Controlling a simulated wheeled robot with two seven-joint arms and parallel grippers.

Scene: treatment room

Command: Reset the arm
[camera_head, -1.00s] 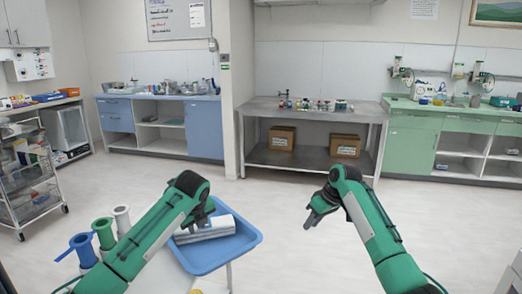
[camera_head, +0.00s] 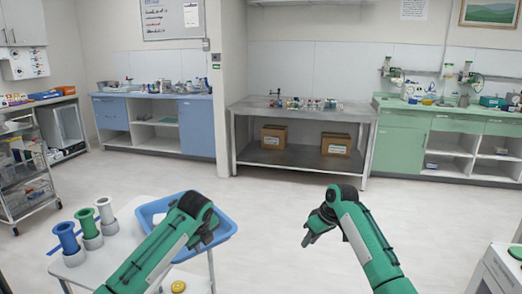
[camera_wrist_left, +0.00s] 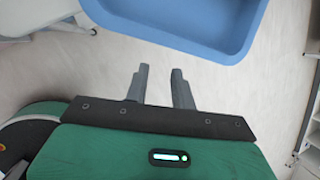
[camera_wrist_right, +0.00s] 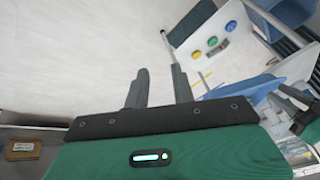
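My left arm reaches in from the left in the head view, and its gripper (camera_head: 207,239) is over or beside the blue tray (camera_head: 229,222). In the left wrist view the left gripper's fingers (camera_wrist_left: 160,85) are apart with nothing between them, and the tray (camera_wrist_left: 190,42) lies beyond them. My right gripper (camera_head: 309,238) hangs over open floor to the right of the tray. In the right wrist view its fingers (camera_wrist_right: 159,85) are apart and empty. The left arm hides part of the tray; something white shows inside it.
Blue (camera_head: 67,238), green (camera_head: 88,224) and white (camera_head: 105,211) spool-like holders stand on a small white table (camera_head: 125,240) at left. A metal bench (camera_head: 300,112) stands at the back. A white cabinet (camera_head: 498,272) is at lower right. Floor between is clear.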

